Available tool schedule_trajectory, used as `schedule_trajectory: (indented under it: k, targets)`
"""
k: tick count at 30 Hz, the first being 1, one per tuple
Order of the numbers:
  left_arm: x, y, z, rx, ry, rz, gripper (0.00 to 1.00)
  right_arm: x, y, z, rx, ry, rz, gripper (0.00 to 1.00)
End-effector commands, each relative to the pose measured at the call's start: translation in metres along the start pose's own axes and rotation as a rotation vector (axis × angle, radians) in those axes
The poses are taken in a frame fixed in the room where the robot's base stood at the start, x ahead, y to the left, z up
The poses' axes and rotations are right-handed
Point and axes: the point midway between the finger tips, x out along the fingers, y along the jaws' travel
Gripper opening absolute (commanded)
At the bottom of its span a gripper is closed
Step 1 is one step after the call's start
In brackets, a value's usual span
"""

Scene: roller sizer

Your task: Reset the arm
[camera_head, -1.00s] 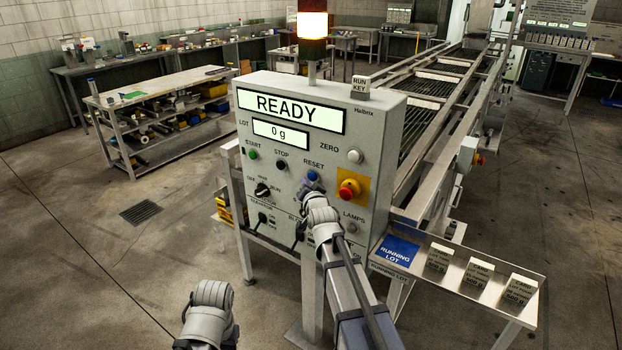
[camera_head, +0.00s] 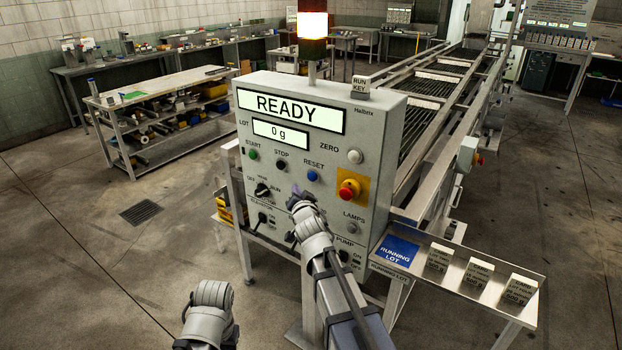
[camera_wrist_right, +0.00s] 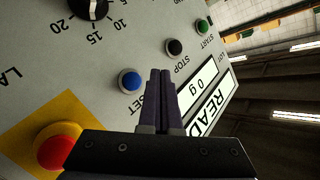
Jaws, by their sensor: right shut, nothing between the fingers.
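The control panel (camera_head: 384,119) shows READY and 0 g on its lit displays. My right gripper (camera_head: 298,194) is in front of the panel, below the blue RESET button (camera_head: 312,176). In the right wrist view its two dark fingers (camera_wrist_right: 159,75) are together with nothing between them. There the blue button (camera_wrist_right: 130,80) is beside the fingers, apart from them. My left arm (camera_head: 210,310) shows at the bottom of the head view; its gripper is not visible.
A red emergency button (camera_head: 348,190) on a yellow plate is right of RESET. Green START (camera_head: 253,154) and black STOP (camera_head: 281,165) buttons sit to its left. A tray (camera_head: 455,287) with a blue RUNNING LOT label and cards projects at the right. Floor at left is open.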

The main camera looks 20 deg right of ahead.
Motion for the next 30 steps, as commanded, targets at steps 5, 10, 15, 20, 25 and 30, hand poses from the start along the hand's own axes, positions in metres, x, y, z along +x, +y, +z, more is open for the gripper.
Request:
schedule_trajectory:
  k: [5,10,15,20,25,30]
  targets:
    - [0.0,0.0,0.0,0.0,0.0,0.0,0.0,0.0,0.0,0.0,0.0,0.0,0.0,0.0]
    - [0.0,0.0,0.0,0.0,0.0,0.0,0.0,0.0,0.0,0.0,0.0,0.0,0.0,0.0]
    - [0.0,0.0,0.0,0.0,0.0,0.0,0.0,0.0,0.0,0.0,0.0,-0.001,0.0,0.0]
    - [0.0,0.0,0.0,0.0,0.0,0.0,0.0,-0.011,0.004,0.024,-0.056,-0.069,0.062,0.0]
    - [0.0,0.0,0.0,0.0,0.0,0.0,0.0,-0.06,0.019,0.103,-0.261,-0.344,0.231,0.0]
    - [0.0,0.0,0.0,0.0,0.0,0.0,0.0,-0.145,0.035,0.185,-0.528,-0.74,0.331,0.0]
